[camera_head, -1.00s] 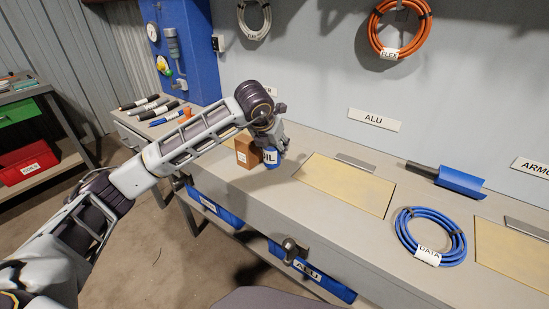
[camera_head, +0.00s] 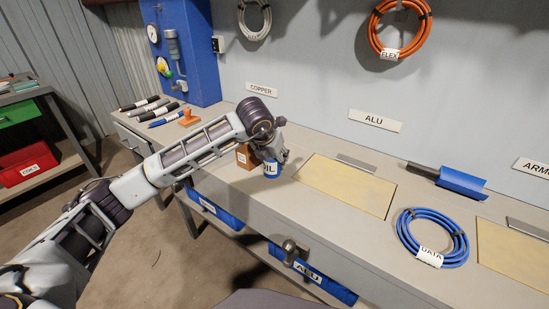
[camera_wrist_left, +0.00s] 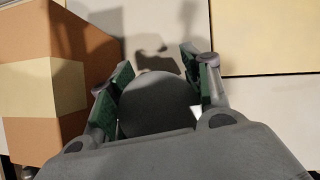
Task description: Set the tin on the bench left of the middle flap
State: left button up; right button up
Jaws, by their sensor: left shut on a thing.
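The tin (camera_head: 271,171), blue with a white label, is held in my left gripper (camera_head: 271,157) over the bench (camera_head: 240,194), left of the middle flap (camera_head: 345,187). The flap is a tan panel under the ALU sign. In the left wrist view, the tin's grey round top (camera_wrist_left: 158,106) sits between the green pads of my left gripper (camera_wrist_left: 158,72). The flap's edge (camera_wrist_left: 265,38) is at the top right there. I cannot tell whether the tin's base touches the bench. My right gripper is not in view.
A brown box (camera_head: 244,157) stands close left of the tin; it also shows in the left wrist view (camera_wrist_left: 75,60). A blue cable coil (camera_head: 432,237) and a blue scoop (camera_head: 460,183) lie to the right. Marker-like rods (camera_head: 150,110) and an orange stamp-like object (camera_head: 188,117) lie at the far left.

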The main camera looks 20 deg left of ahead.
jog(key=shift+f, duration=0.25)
pick_arm(q)
jog(key=o, duration=1.2)
jog(key=shift+c, duration=0.2)
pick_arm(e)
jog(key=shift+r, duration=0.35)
pick_arm(q)
jog(key=shift+s+r, duration=0.15)
jog(key=shift+r, duration=0.3)
jog(key=d+p+v, duration=0.1)
jog(key=v, duration=1)
jog(key=shift+a+p, duration=0.4)
jog(key=shift+a, duration=0.1)
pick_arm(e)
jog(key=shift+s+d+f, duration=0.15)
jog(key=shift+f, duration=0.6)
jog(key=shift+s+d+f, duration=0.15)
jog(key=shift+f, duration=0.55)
pick_arm(q)
jog(key=shift+s, duration=0.1)
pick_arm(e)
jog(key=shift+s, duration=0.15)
